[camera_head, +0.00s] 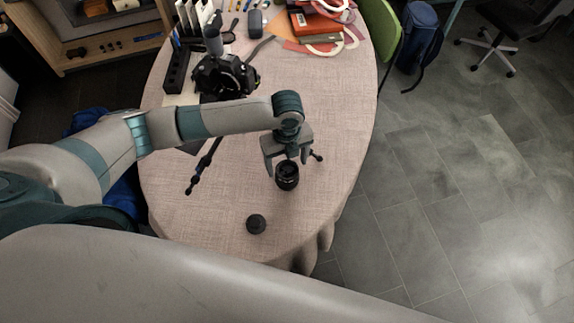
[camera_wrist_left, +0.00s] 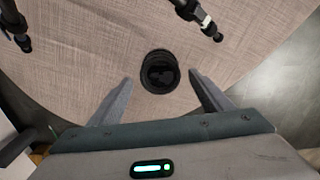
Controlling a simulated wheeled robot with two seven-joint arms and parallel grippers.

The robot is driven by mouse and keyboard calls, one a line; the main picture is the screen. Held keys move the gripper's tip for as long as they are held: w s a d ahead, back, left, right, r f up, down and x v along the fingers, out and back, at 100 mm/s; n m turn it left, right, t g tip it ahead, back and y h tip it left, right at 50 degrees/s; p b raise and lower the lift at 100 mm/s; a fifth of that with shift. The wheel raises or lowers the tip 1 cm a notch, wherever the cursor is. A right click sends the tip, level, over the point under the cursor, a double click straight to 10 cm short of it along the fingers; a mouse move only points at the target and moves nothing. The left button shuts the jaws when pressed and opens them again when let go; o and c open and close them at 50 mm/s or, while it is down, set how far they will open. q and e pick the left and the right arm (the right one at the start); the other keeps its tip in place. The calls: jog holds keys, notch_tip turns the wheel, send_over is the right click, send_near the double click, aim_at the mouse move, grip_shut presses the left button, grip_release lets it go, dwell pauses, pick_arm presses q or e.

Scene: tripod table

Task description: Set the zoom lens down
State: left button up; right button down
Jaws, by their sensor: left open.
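The black zoom lens (camera_head: 287,176) stands upright on the cloth-covered table (camera_head: 320,110), right of its middle. In the left wrist view the lens (camera_wrist_left: 160,72) appears from above, just beyond and between the two fingertips. My left gripper (camera_head: 287,166) is open right at the lens, with a finger to each side; its fingers also show in the left wrist view (camera_wrist_left: 160,84). My right gripper is not in view.
A black camera (camera_head: 225,77) sits on a tripod behind my left arm, and a tripod leg (camera_head: 205,165) reaches over the table left of the lens. A small dark round piece (camera_head: 256,224) lies near the front edge. Red and white items (camera_head: 320,25) crowd the back.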

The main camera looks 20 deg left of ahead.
pick_arm(q)
notch_tip(320, 180, up, 10)
jog(key=b, duration=0.2)
dwell(0.6)
